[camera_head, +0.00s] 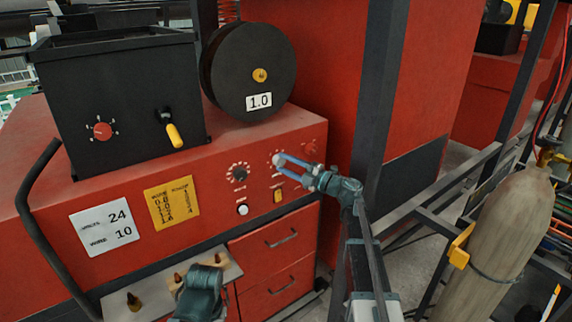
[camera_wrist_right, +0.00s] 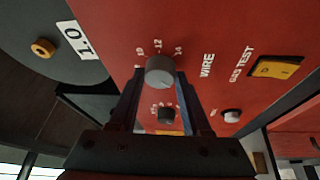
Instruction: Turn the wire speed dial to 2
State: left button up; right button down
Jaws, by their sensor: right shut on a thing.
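The wire speed dial is a grey round knob (camera_head: 277,159) on the red front panel of the machine. In the right wrist view this knob (camera_wrist_right: 160,72) sits between my fingertips, with the word WIRE and the numbers 10, 12 and 14 printed near it. My right gripper (camera_head: 282,161) is shut on the knob, and its fingers also show in the right wrist view (camera_wrist_right: 158,88). The pointer of the knob cannot be made out. My left arm (camera_head: 203,288) shows at the bottom of the head view; its fingers cannot be made out.
A black knob (camera_head: 238,174) sits left of the dial and a red knob (camera_head: 309,148) right of it. A white button (camera_head: 242,210) and yellow switch (camera_head: 278,196) lie below. A white plate (camera_head: 105,226) reads 24 and WIRE 10. A spool (camera_head: 258,72) stands above.

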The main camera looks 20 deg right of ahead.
jog(key=shift+c, duration=1.8)
grip_release()
jog(key=shift+s+d+f, duration=0.1)
jog(key=shift+s+d, duration=0.25)
jog(key=shift+s, duration=0.1)
jog(key=b+v, duration=0.1)
jog(key=v, duration=1.1)
jog(key=shift+s+d+b, duration=0.25)
jog(key=shift+d+b, duration=0.05)
jog(key=shift+b, duration=0.05)
